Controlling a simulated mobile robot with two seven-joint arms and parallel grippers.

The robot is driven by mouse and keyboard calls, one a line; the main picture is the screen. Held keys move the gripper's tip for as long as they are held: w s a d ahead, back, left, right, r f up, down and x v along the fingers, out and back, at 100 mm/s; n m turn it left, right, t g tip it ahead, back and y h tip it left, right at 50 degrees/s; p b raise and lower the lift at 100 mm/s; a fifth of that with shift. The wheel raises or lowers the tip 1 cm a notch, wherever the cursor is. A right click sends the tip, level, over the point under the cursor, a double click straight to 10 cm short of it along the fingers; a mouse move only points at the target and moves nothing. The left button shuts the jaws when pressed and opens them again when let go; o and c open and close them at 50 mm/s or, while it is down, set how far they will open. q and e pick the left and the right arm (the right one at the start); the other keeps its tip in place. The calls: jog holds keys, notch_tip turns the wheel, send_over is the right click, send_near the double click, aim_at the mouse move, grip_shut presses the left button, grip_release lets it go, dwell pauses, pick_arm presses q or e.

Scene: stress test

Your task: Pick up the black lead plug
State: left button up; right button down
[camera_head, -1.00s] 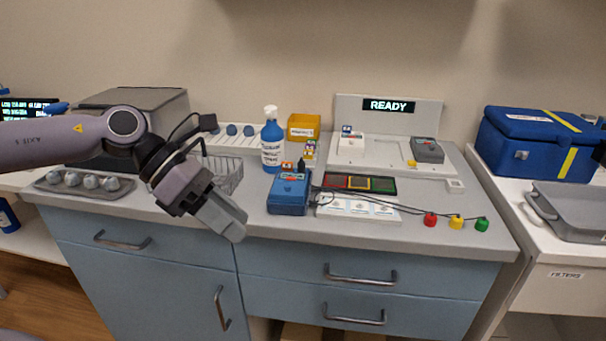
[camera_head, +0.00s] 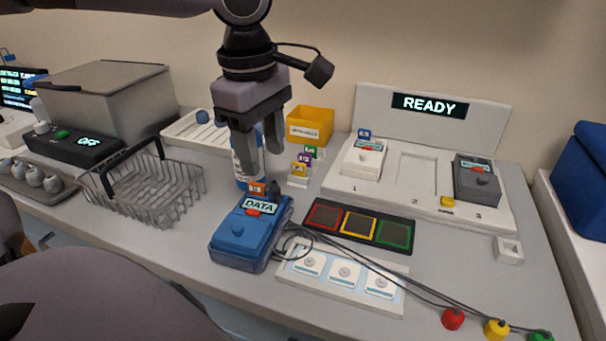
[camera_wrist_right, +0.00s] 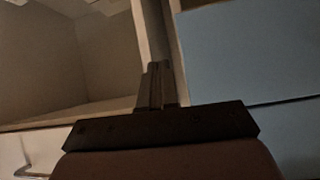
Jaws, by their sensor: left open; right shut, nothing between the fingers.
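The black lead plug (camera_head: 274,190) stands at the back edge of the blue DATA box (camera_head: 236,238), beside a small orange tag (camera_head: 257,188). Dark leads run from the box across the counter. My left gripper (camera_head: 262,158) points down with open, empty fingers. In the head view it appears just above and slightly left of the plug, in front of the blue-and-white bottle (camera_head: 240,172), which it partly hides. My right gripper (camera_wrist_right: 156,88) shows only in the right wrist view, shut and empty, near cabinet fronts.
Right of the box are a red-yellow-green panel (camera_head: 360,227) and a white three-pad card (camera_head: 320,283). The READY station (camera_head: 415,200) stands behind them. A wire basket (camera_head: 150,190) and yellow bin (camera_head: 310,124) are near. Red (camera_head: 453,319), yellow and green lead ends lie front right.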

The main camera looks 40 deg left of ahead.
aim_at(274, 186)
pick_arm(q)
jog(key=shift+w+f, duration=0.25)
jog(key=shift+w, duration=0.2)
jog(key=f, duration=0.6)
jog(key=shift+w+d+f+b, duration=0.1)
jog(key=shift+w+f+b, duration=0.15)
jog(key=shift+w+b, duration=0.1)
grip_shut()
